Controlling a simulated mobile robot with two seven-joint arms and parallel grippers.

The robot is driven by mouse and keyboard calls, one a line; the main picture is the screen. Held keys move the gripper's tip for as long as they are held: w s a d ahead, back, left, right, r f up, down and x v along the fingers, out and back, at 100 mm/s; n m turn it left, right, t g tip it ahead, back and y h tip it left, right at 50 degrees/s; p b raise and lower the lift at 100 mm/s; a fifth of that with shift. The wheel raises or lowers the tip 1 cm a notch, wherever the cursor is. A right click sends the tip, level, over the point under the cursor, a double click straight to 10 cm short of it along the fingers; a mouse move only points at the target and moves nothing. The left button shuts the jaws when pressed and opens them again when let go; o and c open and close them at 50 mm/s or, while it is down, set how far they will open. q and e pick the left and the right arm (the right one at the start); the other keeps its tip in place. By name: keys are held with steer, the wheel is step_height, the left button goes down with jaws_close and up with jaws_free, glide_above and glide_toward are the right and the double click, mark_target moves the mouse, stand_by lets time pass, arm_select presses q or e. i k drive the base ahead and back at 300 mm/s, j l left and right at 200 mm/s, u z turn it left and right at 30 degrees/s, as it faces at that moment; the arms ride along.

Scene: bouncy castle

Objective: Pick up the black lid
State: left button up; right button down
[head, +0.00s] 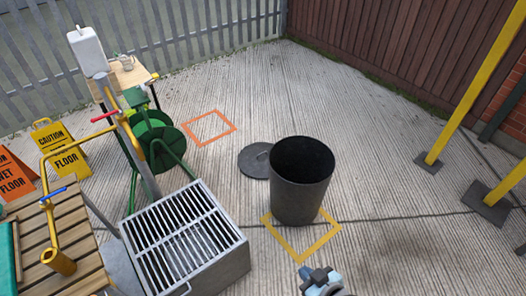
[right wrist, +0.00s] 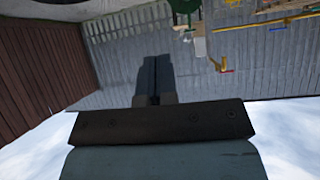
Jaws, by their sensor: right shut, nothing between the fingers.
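The black lid (head: 254,160) lies flat on the concrete in the head view, just behind and left of the black bin (head: 301,180). The bin hides part of its right side. The bin stands upright and open at the top, within a yellow square outline (head: 300,256). My right gripper (head: 318,274) shows at the bottom edge of the head view, in front of the bin and apart from the lid. In the right wrist view its fingers (right wrist: 155,80) are together with nothing between them. The lid is not clear in that view. My left gripper is not in view.
A grey grated drain unit (head: 185,230) stands left of the bin. A green hose reel (head: 155,140), wooden table (head: 128,75) and caution signs (head: 60,145) are further left. An orange square (head: 209,127) marks bare floor behind the lid. Yellow posts (head: 475,85) stand right.

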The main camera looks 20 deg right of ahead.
mark_target(253, 160)
steer(key=z, duration=1.4)
steer(key=i+l+z, duration=0.25)
steer(key=i+z, duration=0.2)
steer(key=i+l+z, duration=0.1)
steer(key=i+z, duration=0.35)
steer(key=i+l, duration=0.1)
steer(key=i, duration=1.45)
steer(key=i+j+u, duration=0.15)
steer(key=i+u, duration=0.55)
steer(key=i, duration=0.15)
steer(key=i+l+u, duration=0.15)
steer(key=i+u, duration=0.2)
steer(key=i+j+u, duration=0.1)
steer(key=i+u, duration=0.35)
steer(key=i, duration=0.3)
steer(key=i+l+u, duration=0.1)
steer(key=i+u, duration=0.35)
steer(key=i, duration=0.25)
steer(key=i+u, duration=0.2)
steer(key=i, duration=0.6)
steer(key=i+l+u, duration=0.2)
steer(key=i, duration=0.6)
steer(key=i+j+u, duration=0.1)
steer(key=i+u, duration=0.25)
steer(key=i, duration=0.4)
steer(key=i+l+u, duration=0.15)
steer(key=i+u, duration=0.15)
steer(key=i, duration=0.45)
